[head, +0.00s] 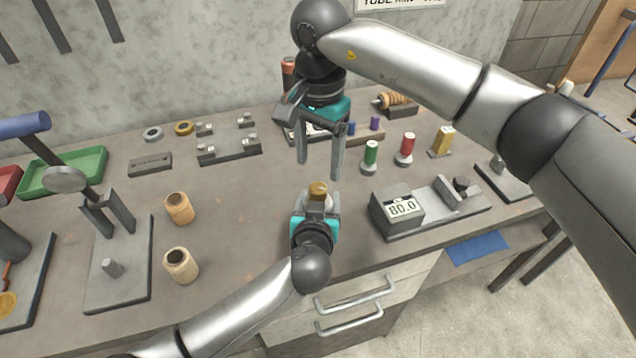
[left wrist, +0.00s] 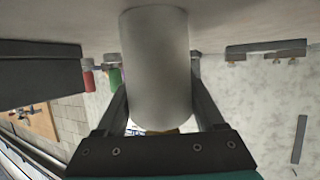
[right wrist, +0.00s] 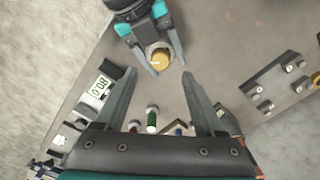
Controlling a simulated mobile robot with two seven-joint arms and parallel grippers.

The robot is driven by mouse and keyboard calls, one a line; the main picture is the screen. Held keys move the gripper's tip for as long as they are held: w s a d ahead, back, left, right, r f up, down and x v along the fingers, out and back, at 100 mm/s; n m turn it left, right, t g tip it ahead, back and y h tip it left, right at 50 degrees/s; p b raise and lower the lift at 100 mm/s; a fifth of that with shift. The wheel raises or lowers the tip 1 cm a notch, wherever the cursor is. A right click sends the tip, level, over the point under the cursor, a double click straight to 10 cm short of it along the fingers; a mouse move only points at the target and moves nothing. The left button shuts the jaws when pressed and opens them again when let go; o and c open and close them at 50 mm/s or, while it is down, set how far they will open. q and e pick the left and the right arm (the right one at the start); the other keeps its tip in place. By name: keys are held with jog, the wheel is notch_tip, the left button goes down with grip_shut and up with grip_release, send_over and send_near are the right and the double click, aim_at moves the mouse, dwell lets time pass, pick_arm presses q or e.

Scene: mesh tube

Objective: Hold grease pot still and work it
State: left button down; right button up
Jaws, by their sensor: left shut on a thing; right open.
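The grease pot is a pale cylinder with a brass-coloured cap (head: 318,188) on top; its pale body (left wrist: 155,65) fills the middle of the left wrist view. My left gripper (head: 318,206) is shut around the pot's body at the table's front part and the pot looks upright. My right gripper (head: 320,168) is open, fingers pointing down, above and slightly behind the pot. In the right wrist view the cap (right wrist: 160,59) shows just beyond the open fingertips, with nothing between them.
Two tan cups (head: 181,265) and a press on a grey plate (head: 118,285) are at left. Bare table lies around the pot.

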aim_at(318, 187)
notch_tip(318, 187, down, 7)
jog(key=shift+r, duration=0.1)
dwell(0.3)
grip_shut()
dwell(0.5)
